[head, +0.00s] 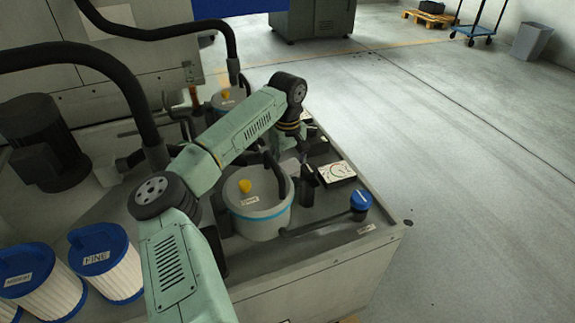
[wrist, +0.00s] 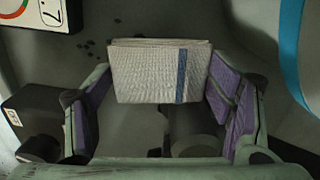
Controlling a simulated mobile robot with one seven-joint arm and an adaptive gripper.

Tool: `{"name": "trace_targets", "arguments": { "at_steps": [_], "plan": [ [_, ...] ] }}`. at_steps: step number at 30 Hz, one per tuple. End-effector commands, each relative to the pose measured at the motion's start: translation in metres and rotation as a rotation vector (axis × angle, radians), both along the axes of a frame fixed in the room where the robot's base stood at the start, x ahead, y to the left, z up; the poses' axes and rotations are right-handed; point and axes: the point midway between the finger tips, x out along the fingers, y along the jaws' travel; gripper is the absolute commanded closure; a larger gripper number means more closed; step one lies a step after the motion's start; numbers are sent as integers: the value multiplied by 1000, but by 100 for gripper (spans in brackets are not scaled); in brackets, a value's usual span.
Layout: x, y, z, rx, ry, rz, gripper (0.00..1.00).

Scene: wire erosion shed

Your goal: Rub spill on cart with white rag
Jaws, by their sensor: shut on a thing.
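My gripper (wrist: 160,80) is shut on the white rag (wrist: 158,70), a folded woven cloth with a blue stripe near its right end. Its purple-padded fingers stand at the rag's two ends. The rag is over the grey cart top (wrist: 135,125); I cannot tell whether it touches it. Small dark spots (wrist: 88,48), possibly the spill, lie on the grey surface left of the rag, apart from it. In the head view my gripper (head: 304,172) is low over the cart, behind the grey pot, and the rag is mostly hidden there.
A grey pot (head: 262,217) with a blue band and yellow knob stands close to my gripper. A dial plate (head: 337,172) and a blue-capped post (head: 360,201) are to the right. White pleated filters (head: 105,265) with blue lids stand at left. Open floor (head: 460,190) lies right.

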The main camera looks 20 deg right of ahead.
Motion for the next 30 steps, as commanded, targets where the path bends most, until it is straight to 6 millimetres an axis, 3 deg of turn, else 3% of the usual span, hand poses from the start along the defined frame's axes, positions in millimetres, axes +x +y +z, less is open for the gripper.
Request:
{"name": "trace_targets", "arguments": {
  "at_steps": [14,30],
  "plan": [
    [0,-3,-5,0,0,-1,48],
    [1,-42,-3,0,1,0,48]
  ]
}}
